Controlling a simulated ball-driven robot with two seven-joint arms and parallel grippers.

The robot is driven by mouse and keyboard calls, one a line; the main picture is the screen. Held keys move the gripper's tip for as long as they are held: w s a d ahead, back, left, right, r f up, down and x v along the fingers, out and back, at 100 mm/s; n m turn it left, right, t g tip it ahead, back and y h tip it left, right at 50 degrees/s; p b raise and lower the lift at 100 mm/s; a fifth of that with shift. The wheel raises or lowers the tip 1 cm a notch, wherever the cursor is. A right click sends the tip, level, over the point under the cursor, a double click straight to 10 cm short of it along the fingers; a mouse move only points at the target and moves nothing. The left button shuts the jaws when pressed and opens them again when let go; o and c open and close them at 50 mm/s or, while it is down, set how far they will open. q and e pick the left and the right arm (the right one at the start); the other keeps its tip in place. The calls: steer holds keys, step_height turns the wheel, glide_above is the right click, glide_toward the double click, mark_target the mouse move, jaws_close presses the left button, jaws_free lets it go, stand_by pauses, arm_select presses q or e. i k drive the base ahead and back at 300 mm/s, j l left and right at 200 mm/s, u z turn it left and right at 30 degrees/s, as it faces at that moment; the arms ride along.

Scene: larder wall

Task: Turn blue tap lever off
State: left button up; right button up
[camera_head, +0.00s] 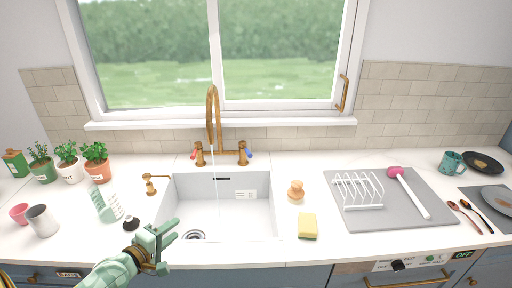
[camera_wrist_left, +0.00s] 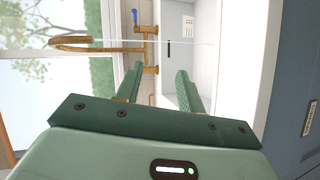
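The brass tap (camera_head: 212,105) stands behind the white sink, and a thin stream of water runs from its spout. Its blue lever (camera_head: 249,154) is on the right valve, and it also shows in the wrist view (camera_wrist_left: 134,17). A red lever (camera_head: 194,155) is on the left valve. My left gripper (camera_head: 174,230) is at the sink's front left, well short of the blue lever and apart from it. In the wrist view its fingers (camera_wrist_left: 158,90) are spread with nothing between them. My right gripper is not in view.
The sink (camera_head: 255,212) is empty. A soap pump (camera_head: 150,185) stands left of it; a brush (camera_head: 296,190) and sponge (camera_head: 307,226) lie right. A grey mat (camera_head: 415,188) holds a white rack (camera_head: 360,190). Potted herbs (camera_head: 97,162) stand at the left. Above the sink is free room.

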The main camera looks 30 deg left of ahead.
mark_target(242, 144)
steer(key=i, duration=1.05)
